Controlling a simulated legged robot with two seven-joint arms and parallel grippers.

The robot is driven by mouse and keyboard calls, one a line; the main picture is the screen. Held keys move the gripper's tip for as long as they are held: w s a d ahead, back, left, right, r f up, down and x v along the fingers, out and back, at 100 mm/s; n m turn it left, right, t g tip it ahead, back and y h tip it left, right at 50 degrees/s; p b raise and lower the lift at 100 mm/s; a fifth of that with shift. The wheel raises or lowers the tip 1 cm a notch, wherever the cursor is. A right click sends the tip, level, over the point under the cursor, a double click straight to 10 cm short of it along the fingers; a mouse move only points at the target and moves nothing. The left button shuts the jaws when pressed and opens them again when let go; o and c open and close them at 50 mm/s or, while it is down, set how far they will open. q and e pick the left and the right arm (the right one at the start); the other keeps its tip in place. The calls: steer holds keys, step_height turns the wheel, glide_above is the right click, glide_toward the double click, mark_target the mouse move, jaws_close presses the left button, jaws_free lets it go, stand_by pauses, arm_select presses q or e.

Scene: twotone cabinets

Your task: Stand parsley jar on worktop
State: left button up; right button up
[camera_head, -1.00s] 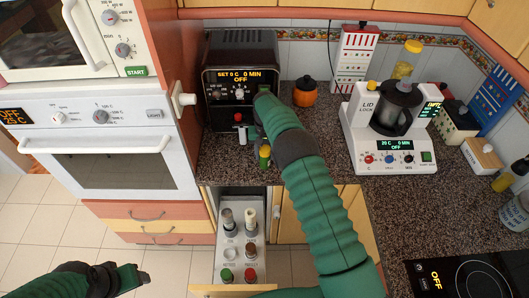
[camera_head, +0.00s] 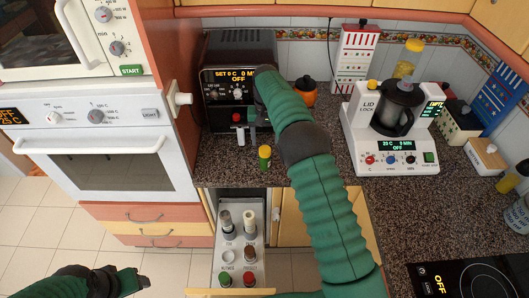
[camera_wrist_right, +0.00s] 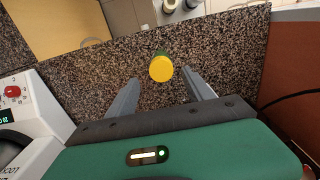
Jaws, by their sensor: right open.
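The parsley jar, small and green with a yellow lid (camera_head: 264,158), stands upright on the speckled worktop (camera_head: 315,172) near its front edge. In the right wrist view its yellow lid (camera_wrist_right: 161,68) shows from above, just beyond the fingertips and between their lines. My right gripper (camera_wrist_right: 163,84) is open and empty, with clear worktop between its fingers and the jar. In the head view it is mostly hidden by my arm, in front of the toaster oven. My left gripper (camera_head: 143,281) is low at the left, away from the worktop; its finger gap is not clear.
An open drawer (camera_head: 240,245) holding several jars is below the worktop edge. A dark toaster oven (camera_head: 240,60) stands behind the jar, an orange pot (camera_head: 304,95) beside it. A white blender (camera_head: 395,130) stands at right, beyond bare worktop.

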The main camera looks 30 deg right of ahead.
steer(key=r, duration=0.3)
steer(key=shift+d, duration=0.25)
steer(key=shift+s+r, duration=0.1)
steer(key=shift+r, duration=0.15)
steer(key=shift+s+a+r, duration=0.15)
steer(key=shift+s, duration=0.15)
steer(key=s+a+f+n+t, duration=0.1)
steer(key=s+a, duration=0.2)
steer(key=s, duration=0.6)
steer(key=s+a+f+n, duration=0.1)
steer(key=s+a, duration=0.3)
steer(key=s, duration=0.5)
steer(key=s+a+f+n+t, duration=0.1)
steer(key=s+a+f+n, duration=0.1)
steer(key=s, duration=0.8)
steer(key=shift+a+n+t, duration=0.3)
steer(key=shift+a+n, duration=0.3)
steer(key=shift+a, duration=0.4)
